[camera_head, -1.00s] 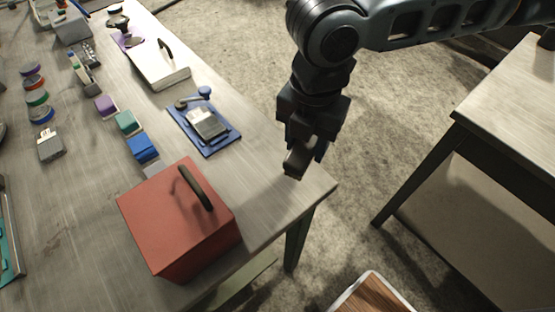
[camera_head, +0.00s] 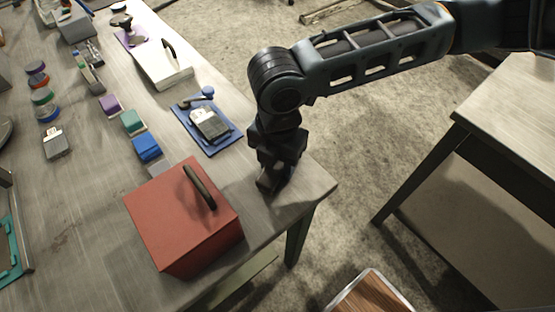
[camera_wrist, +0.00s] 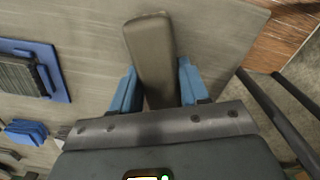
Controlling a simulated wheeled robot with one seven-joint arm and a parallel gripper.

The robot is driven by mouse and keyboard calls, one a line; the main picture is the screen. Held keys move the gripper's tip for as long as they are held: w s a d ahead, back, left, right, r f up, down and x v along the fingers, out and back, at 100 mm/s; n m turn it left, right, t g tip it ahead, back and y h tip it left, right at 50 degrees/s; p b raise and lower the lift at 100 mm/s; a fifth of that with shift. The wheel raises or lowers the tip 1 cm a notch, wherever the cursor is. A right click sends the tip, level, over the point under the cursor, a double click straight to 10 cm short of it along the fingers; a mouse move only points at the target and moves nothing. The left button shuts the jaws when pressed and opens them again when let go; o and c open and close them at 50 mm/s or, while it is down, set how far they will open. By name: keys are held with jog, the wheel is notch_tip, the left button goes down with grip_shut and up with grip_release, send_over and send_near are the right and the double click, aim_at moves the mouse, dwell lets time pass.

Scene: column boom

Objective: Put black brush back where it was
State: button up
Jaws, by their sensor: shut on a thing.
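The black brush, a dark grey-brown bar with rounded edges (camera_wrist: 150,50), points away from me between the two blue fingers of my gripper (camera_wrist: 153,92) in the wrist view. The fingers are shut on its sides. In the head view my gripper (camera_head: 272,177) hangs low over the near right corner of the workbench (camera_head: 300,190), right of the red box. The brush is small and dark there, mostly hidden by the gripper. I cannot tell whether it touches the bench top.
The red box (camera_head: 170,228) with a dark handle stands left of my gripper. A blue board (camera_head: 228,143) with a grey device lies behind it. Blue (camera_head: 147,148), green and purple blocks lie farther left. A second table (camera_head: 510,130) stands right, across a gap.

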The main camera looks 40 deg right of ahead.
jog(key=shift+f, duration=0.1)
jog(key=o, duration=0.6)
jog(key=shift+f, duration=0.1)
jog(key=shift+c, duration=0.2)
jog(key=o, duration=0.5)
jog(key=shift+c, duration=0.2)
notch_tip(320, 180, up, 12)
jog(key=shift+r, duration=0.2)
